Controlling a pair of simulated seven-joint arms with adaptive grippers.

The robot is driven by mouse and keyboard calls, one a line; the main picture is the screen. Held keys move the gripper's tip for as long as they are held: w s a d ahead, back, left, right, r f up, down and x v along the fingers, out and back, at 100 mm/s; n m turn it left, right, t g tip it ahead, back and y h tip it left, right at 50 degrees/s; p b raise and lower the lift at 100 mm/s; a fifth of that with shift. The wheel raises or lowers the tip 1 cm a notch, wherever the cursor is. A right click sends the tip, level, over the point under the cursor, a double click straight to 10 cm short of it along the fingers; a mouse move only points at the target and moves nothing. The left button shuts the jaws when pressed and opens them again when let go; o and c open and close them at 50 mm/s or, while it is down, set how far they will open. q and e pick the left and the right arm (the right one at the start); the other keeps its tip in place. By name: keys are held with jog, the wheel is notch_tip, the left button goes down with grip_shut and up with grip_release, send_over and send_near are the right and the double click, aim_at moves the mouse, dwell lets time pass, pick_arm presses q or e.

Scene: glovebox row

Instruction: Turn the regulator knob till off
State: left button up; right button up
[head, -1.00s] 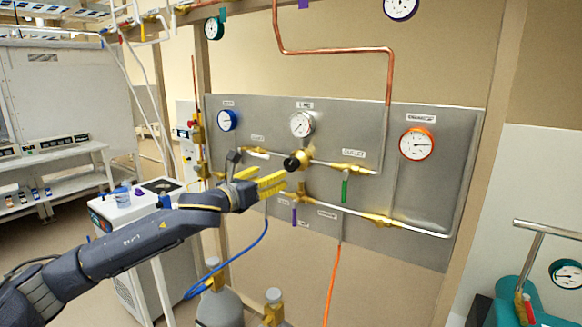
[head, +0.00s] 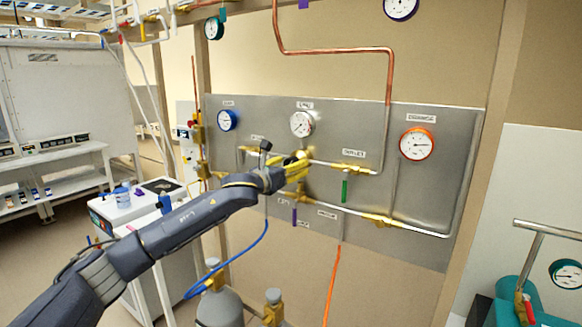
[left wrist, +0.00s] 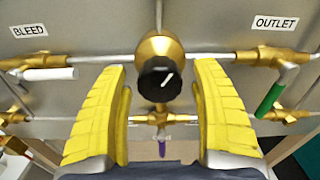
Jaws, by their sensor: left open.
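The regulator knob (left wrist: 160,78) is black with a white pointer line, on a round brass body (left wrist: 161,48) in the left wrist view. The line slants toward the upper right. In the head view my gripper and wrist hide the knob. My left gripper (left wrist: 161,105) is open, its yellow fingers on either side of the knob with gaps to both. I cannot tell whether the fingertips reach the knob's depth. It also shows at the panel in the head view (head: 298,160). My right gripper is not in view.
The grey panel (head: 445,190) carries a blue gauge (head: 227,120), a white gauge (head: 302,124) and an orange gauge (head: 417,144). A green outlet handle (left wrist: 269,100) is right of the knob, a white bleed handle (left wrist: 62,74) left. A purple handle (left wrist: 162,148) hangs below.

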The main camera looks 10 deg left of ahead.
pick_arm(q)
jog(key=c, duration=1.3)
